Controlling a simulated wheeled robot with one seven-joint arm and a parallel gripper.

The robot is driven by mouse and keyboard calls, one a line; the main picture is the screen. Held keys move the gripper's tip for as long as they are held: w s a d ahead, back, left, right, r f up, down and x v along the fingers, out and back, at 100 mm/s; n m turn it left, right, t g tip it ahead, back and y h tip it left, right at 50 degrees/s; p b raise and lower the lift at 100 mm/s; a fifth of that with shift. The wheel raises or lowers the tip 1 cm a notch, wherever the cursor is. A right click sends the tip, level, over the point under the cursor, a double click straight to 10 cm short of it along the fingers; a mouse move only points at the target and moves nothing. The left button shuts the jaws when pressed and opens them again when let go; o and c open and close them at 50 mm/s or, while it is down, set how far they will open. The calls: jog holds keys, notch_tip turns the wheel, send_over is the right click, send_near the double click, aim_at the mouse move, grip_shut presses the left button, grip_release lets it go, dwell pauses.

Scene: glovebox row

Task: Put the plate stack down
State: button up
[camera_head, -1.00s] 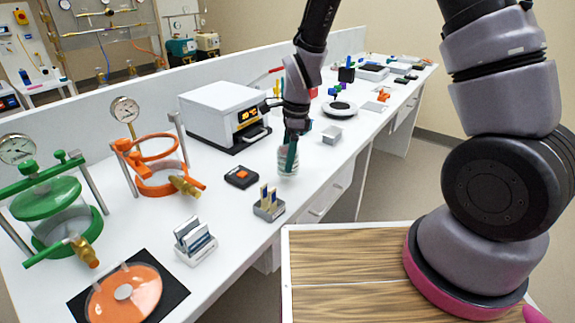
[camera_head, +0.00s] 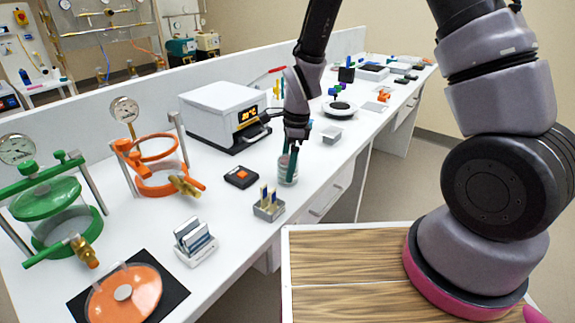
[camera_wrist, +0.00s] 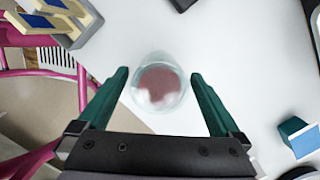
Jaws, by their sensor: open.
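The plate stack (camera_head: 287,172) is a clear, round stack of dishes standing upright on the white bench near its front edge. In the wrist view the stack (camera_wrist: 160,85) is seen from above, with a reddish content showing through. My gripper (camera_head: 290,164) is over the stack with its green fingers pointing down. In the wrist view my gripper (camera_wrist: 160,80) is open, one finger on each side of the stack, with a visible gap on both sides. One finger hides part of the stack in the head view.
A grey rack with yellow-and-blue pieces (camera_head: 268,206) stands close by at front left. A black box with an orange top (camera_head: 241,177) lies left. A white oven (camera_head: 224,115) stands behind. A small grey tray (camera_head: 331,134) is to the right.

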jog(key=d+r+n+t, duration=0.15)
jog(key=d+r, duration=0.25)
jog(key=r, duration=0.7)
jog(key=d+r+n+t, duration=0.15)
jog(key=d+r, duration=0.35)
jog(key=r, duration=0.6)
jog(key=s+d+r+n+t, duration=0.4)
jog(key=s+d+r+n, duration=0.5)
jog(key=s+d+r, duration=0.3)
notch_tip(320, 180, up, 2)
jog(key=shift+s+d+r+n, duration=0.15)
jog(key=shift+d+r+n, duration=0.15)
jog(key=shift+d, duration=0.6)
